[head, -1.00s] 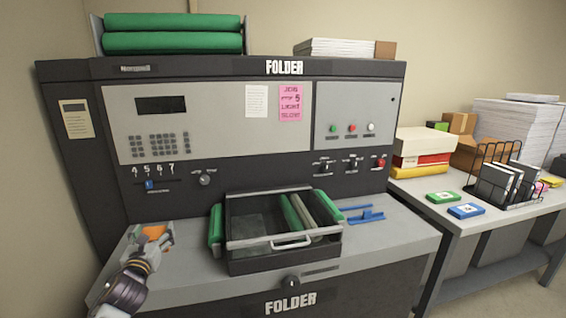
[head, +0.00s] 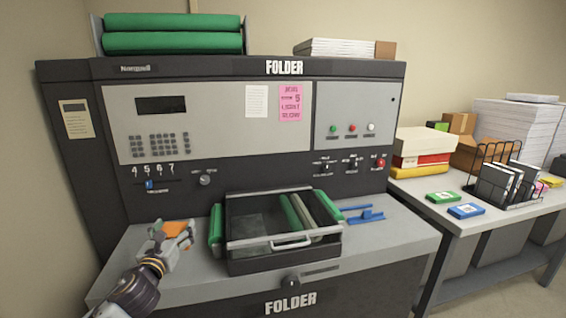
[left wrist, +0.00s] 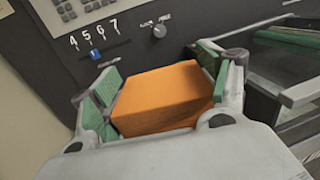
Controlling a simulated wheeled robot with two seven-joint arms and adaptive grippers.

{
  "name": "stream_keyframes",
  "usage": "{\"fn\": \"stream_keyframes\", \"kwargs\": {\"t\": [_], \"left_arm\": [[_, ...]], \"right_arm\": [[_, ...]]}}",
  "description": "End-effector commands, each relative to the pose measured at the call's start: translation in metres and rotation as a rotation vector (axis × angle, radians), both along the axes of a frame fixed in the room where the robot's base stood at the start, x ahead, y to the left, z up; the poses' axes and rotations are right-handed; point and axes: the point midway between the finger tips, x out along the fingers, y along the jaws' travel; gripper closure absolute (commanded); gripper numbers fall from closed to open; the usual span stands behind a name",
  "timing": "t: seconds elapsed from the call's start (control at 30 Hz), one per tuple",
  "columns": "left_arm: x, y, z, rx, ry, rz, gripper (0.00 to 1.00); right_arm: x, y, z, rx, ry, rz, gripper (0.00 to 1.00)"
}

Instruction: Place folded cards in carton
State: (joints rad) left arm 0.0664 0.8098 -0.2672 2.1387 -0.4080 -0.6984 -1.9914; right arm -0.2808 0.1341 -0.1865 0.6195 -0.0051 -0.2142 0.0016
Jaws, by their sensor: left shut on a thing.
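My left gripper (head: 180,239) is in the head view, above the left end of the folder machine's grey ledge. It is shut on an orange block-shaped thing (head: 178,227). In the left wrist view the orange thing (left wrist: 165,97) sits between the two green-padded fingers. I cannot tell whether it is folded cards or a carton. Brown cartons (head: 482,153) stand on the side table at the right. My right gripper is not in view.
A black tray (head: 285,253) with green rollers is on the ledge, right of my left gripper. A blue piece (head: 366,215) lies beyond it. The side table (head: 430,216) holds green and blue packs (head: 466,211), a wire rack (head: 500,187) and paper stacks (head: 515,128).

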Motion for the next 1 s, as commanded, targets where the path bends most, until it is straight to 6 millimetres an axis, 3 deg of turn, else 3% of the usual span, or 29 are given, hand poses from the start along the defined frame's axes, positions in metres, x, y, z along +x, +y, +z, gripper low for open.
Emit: {"fn": "stream_keyframes", "kwargs": {"t": [0.4,1.0], "left_arm": [[-0.02,-0.043,-0.034,-0.004,0.001,-0.044,0.56],[-0.05,-0.08,-0.092,-0.005,0.002,-0.06,0.56]], "right_arm": [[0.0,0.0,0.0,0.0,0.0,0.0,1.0],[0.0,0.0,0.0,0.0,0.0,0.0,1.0]]}}
